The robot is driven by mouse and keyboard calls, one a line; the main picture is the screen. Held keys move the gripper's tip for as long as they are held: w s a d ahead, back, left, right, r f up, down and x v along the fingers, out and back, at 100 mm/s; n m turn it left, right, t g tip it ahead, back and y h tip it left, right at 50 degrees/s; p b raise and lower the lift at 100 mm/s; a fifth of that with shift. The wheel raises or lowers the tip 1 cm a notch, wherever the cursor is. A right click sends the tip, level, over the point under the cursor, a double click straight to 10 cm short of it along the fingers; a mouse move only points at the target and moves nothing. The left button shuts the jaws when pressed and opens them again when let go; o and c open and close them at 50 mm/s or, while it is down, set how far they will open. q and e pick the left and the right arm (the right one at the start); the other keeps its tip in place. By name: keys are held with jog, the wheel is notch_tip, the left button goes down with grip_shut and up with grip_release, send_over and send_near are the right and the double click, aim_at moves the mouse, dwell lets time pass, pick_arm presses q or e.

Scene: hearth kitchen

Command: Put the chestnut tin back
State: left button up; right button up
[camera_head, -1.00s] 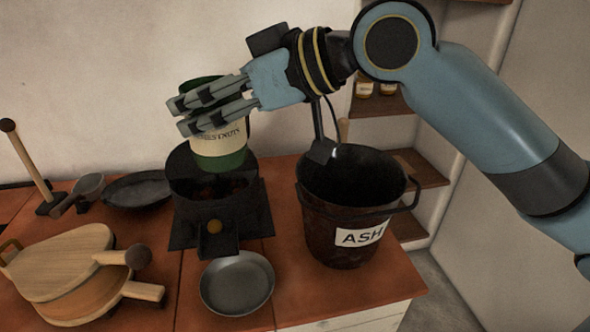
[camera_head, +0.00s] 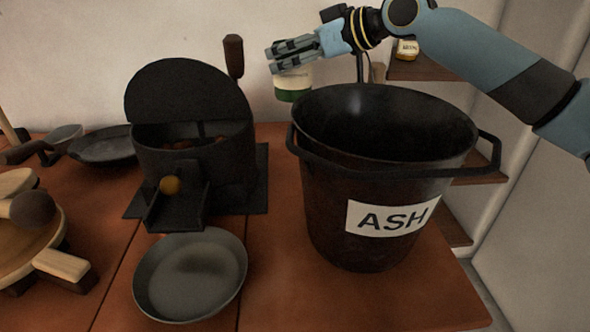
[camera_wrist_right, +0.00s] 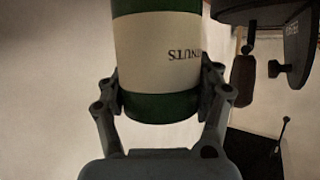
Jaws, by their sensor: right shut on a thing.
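My right gripper (camera_head: 272,60) is shut on the chestnut tin (camera_head: 293,88) and holds it up behind the left rim of the ash bucket. The tin is green with a cream label; in the head view only its lower part shows below the fingers. In the right wrist view the tin (camera_wrist_right: 160,50) sits between the two fingers (camera_wrist_right: 160,88), its label letters "TNUTS" upside down. The tin's far end is cut off by that view's top edge. My left gripper is not in view.
A black bucket marked ASH (camera_head: 340,215) stands below the right arm. A dark roaster (camera_head: 190,145) with brown contents stands left, a grey pan (camera_head: 190,275) before it. Shelves (camera_head: 435,68) with a small jar (camera_head: 407,49) are at right. Bellows (camera_head: 35,235) lie far left.

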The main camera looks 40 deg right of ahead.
jog(key=shift+w+d+f+b, duration=0.15)
jog(key=shift+f+b, duration=0.1)
jog(key=shift+f, duration=0.25)
jog(key=shift+w+d+f+b, duration=0.1)
jog(key=shift+d+f+b, duration=0.1)
jog(key=shift+f, duration=0.25)
notch_tip(320, 180, down, 10)
jog(key=b, duration=0.3)
jog(key=shift+a+r, duration=0.1)
jog(key=shift+r, duration=0.15)
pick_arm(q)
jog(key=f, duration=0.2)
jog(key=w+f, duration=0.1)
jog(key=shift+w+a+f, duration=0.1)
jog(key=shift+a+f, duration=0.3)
pick_arm(e)
jog(key=o, duration=1.5)
jog(key=shift+f, duration=0.2)
